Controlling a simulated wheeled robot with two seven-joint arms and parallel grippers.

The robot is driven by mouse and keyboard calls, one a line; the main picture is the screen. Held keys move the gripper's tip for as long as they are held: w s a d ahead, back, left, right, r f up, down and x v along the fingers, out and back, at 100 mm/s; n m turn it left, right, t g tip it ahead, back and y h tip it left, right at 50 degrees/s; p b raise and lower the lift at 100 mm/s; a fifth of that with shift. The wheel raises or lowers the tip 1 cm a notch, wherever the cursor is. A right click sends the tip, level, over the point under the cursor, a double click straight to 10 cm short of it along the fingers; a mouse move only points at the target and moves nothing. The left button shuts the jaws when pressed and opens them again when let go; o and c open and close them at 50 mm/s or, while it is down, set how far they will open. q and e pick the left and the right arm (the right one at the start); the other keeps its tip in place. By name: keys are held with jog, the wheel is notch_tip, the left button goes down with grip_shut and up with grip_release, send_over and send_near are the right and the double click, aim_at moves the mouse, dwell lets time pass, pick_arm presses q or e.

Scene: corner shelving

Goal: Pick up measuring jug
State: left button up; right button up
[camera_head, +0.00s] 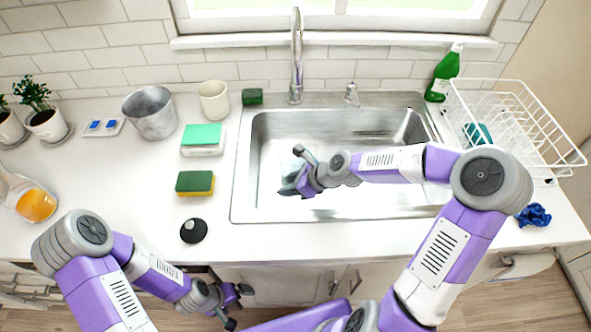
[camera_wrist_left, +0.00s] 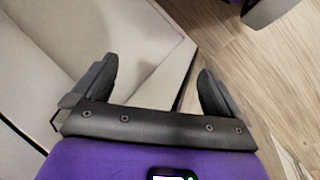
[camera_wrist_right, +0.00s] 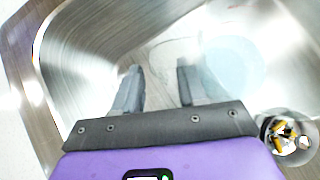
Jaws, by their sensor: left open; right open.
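A clear, faintly blue round vessel (camera_wrist_right: 232,65) shows in the right wrist view, in the sink to the right of my fingers. It may be the measuring jug; its outline is faint and I cannot make out a handle. In the head view I cannot pick it out clearly. My right gripper (camera_head: 294,172) is open over the left part of the sink; its empty fingers (camera_wrist_right: 158,66) point at the basin, left of the vessel. My left gripper (camera_head: 238,306) is open and empty in front of the counter, below its edge; its fingers (camera_wrist_left: 157,68) face cabinet and floor.
The steel sink (camera_head: 240,180) has a tall faucet (camera_head: 297,60) behind it and a drain (camera_wrist_right: 288,137) holding yellow bits. A white dish rack (camera_head: 520,120) stands right. Sponges (camera_head: 195,183), a metal pot (camera_head: 150,112) and a glass container of orange liquid (camera_head: 36,205) stand left.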

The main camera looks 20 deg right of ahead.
jog(key=shift+c, duration=0.4)
grip_shut()
dwell(0.9)
